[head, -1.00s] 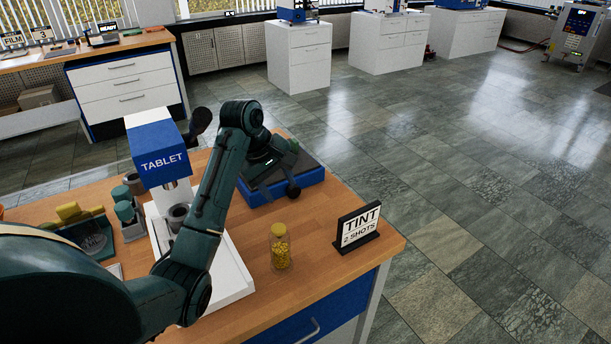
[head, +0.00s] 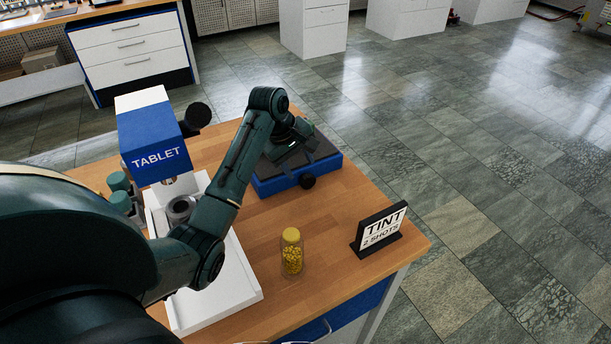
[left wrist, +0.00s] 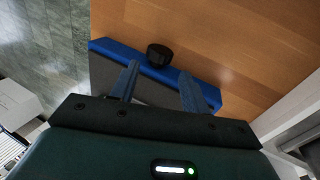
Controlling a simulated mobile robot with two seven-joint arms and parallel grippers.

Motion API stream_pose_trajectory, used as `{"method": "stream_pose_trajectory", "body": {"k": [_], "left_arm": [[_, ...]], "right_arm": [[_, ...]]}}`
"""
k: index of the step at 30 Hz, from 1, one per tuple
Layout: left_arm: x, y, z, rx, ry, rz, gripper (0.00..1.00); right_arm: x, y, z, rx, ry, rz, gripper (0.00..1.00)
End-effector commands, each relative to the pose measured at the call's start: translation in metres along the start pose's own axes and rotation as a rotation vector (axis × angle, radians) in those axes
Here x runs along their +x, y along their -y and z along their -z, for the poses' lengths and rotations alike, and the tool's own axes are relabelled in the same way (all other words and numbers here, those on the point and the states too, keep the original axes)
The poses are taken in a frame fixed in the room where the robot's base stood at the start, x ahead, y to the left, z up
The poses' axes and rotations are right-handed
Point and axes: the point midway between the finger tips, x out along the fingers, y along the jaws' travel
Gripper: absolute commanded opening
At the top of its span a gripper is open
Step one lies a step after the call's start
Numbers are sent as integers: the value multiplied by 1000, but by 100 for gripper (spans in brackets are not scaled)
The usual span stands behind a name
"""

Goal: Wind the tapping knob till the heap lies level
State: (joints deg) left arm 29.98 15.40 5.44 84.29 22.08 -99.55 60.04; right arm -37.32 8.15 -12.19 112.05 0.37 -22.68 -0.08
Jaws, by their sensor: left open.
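A black knob (head: 307,181) sticks out from the front side of a low blue device (head: 270,184) with a dark grey top, at the far end of the wooden bench. It also shows in the left wrist view (left wrist: 160,54). My left gripper (left wrist: 159,70) is open, its two blue-grey fingers over the device and the knob just beyond their tips, apart from them. In the head view my left gripper (head: 290,158) hangs over the device and hides part of its top. I see no heap on the visible part of the top.
A blue and white TABLET press (head: 155,150) with a white base tray stands left of the device. A jar of yellow pieces (head: 292,255) and a TINT sign (head: 380,230) stand nearer on the bench (head: 335,215). Bare wood lies between the device and the jar.

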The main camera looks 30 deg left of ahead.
Motion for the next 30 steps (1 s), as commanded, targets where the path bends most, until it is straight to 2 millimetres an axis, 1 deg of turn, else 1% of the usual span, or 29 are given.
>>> {"method": "stream_pose_trajectory", "body": {"k": [1,6,12,16,23,30], "left_arm": [[11,1,-1,-1,2,4,46],[42,0,0,1,1,2,46],[61,0,0,0,0,0,46],[65,0,0,1,-1,-1,46],[65,0,0,1,-1,-1,45],[65,0,0,1,-1,-1,26]], "right_arm": [[0,0,0,0,0,0,36],[0,0,0,0,0,0,36],[-1,0,1,-2,3,0,36],[-1,0,0,-2,4,0,36],[0,0,0,-3,4,0,36],[0,0,0,-3,4,0,36]]}}
